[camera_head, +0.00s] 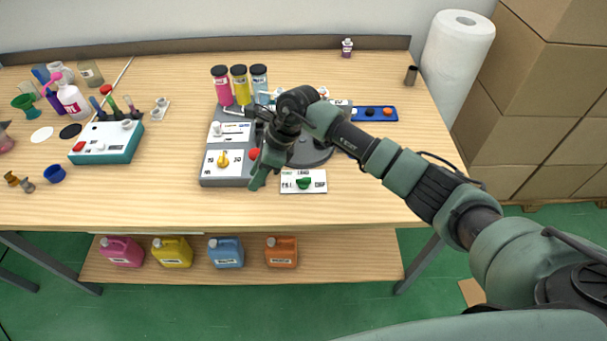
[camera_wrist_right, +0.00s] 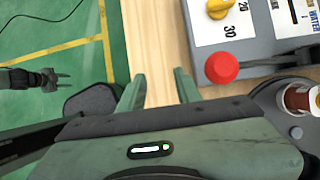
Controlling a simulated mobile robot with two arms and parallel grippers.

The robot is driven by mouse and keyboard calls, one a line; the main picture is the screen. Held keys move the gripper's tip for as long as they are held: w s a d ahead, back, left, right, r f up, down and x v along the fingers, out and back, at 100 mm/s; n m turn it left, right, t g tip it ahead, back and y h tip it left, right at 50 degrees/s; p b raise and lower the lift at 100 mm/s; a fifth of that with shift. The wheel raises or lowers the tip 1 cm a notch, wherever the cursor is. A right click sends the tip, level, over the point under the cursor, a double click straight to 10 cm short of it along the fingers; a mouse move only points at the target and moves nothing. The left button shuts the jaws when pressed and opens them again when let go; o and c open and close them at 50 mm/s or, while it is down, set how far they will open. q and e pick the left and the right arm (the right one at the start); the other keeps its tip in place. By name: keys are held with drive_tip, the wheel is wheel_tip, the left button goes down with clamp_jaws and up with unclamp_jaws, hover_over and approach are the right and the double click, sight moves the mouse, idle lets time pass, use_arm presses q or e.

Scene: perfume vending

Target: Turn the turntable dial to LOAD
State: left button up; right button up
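A green dial (camera_head: 303,183) sits on a white label plate (camera_head: 319,187) at the front of the grey machine, below the dark round turntable (camera_head: 321,158). The small lettering is hard to read, so I cannot tell its setting for sure. My right gripper (camera_head: 262,180) is left of the dial and apart from it, pointing down near the red button. In the right wrist view my right gripper (camera_wrist_right: 158,90) is open and empty, with bare table between its fingers. The dial is not in that view. My left gripper (camera_wrist_right: 55,80) shows small there, seemingly open above the floor.
The red button (camera_wrist_right: 221,67) and a yellow knob (camera_wrist_right: 218,8) are close to my right gripper. A brown bottle (camera_wrist_right: 301,99) stands on the turntable. Bare table (camera_head: 370,190) lies right of the plate.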

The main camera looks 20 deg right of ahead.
sight(304, 178)
drive_tip(key=d+h, duration=0.1)
drive_tip(key=d, duration=0.3)
drive_tip(key=w+d+h, duration=0.1)
drive_tip(key=d+h, duration=0.1)
drive_tip(key=d, duration=0.2)
drive_tip(key=d+h, duration=0.2)
drive_tip(key=d, duration=0.2)
drive_tip(key=shift+w+r+g, duration=0.35)
drive_tip(key=shift+g, duration=0.05)
drive_tip(key=shift+d+f+h, duration=0.15)
drive_tip(key=shift+d+h, duration=0.15)
wheel_tip(304, 178, down, 6)
drive_tip(key=shift+f+p, duration=0.1)
drive_tip(key=shift+p, duration=0.95)
drive_tip(key=shift+f, duration=0.55)
clamp_jaws()
